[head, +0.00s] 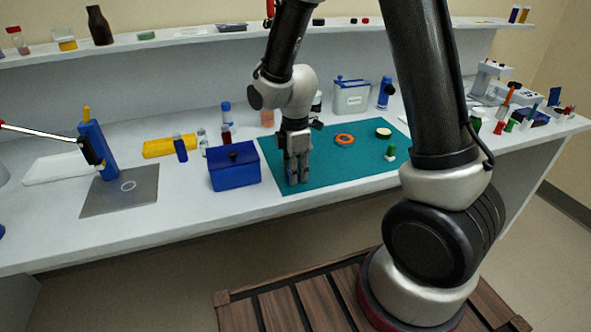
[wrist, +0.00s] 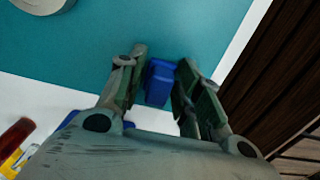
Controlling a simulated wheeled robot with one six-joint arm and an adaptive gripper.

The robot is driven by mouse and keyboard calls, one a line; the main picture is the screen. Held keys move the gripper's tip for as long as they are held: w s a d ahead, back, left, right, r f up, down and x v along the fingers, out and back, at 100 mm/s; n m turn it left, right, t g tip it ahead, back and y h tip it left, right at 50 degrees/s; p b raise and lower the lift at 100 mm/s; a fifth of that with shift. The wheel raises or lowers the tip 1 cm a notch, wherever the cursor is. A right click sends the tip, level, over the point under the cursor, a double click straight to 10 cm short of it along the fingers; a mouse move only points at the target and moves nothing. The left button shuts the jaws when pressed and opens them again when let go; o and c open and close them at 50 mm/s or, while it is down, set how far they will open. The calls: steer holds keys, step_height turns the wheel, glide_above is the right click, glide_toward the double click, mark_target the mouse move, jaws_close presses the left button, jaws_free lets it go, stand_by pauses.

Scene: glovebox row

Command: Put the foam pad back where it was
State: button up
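The only thing at my gripper is a small blue block (wrist: 159,82), which may be the foam pad; I cannot be sure. In the wrist view it sits between the two fingers of my gripper (wrist: 160,60), its sides very close to both. I cannot tell whether the fingers press on it. In the head view my gripper (head: 298,181) points down, low over the front left part of the teal mat (head: 330,170). The block is mostly hidden there behind the fingers.
A blue box with a dark knob (head: 234,168) stands just left of my gripper. On the mat are an orange ring (head: 344,140), a pale round disc (head: 383,133) and a green-and-white piece (head: 391,153). Bottles and a yellow tray (head: 170,146) stand further left.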

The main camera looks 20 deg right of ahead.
steer(key=shift+o, duration=0.4)
step_height(320, 180, up, 12)
steer(key=f, duration=0.1)
steer(key=s+d+r+m+t, duration=0.2)
steer(key=s+d+r+m, duration=0.4)
steer(key=s+m, duration=0.3)
steer(key=s+d+r+m+t, duration=0.2)
steer(key=s+d+r+m, duration=0.5)
steer(key=s+d+m, duration=0.1)
steer(key=shift+s+d+m, duration=0.25)
steer(key=shift+s+m, duration=0.25)
steer(key=shift+s, duration=0.5)
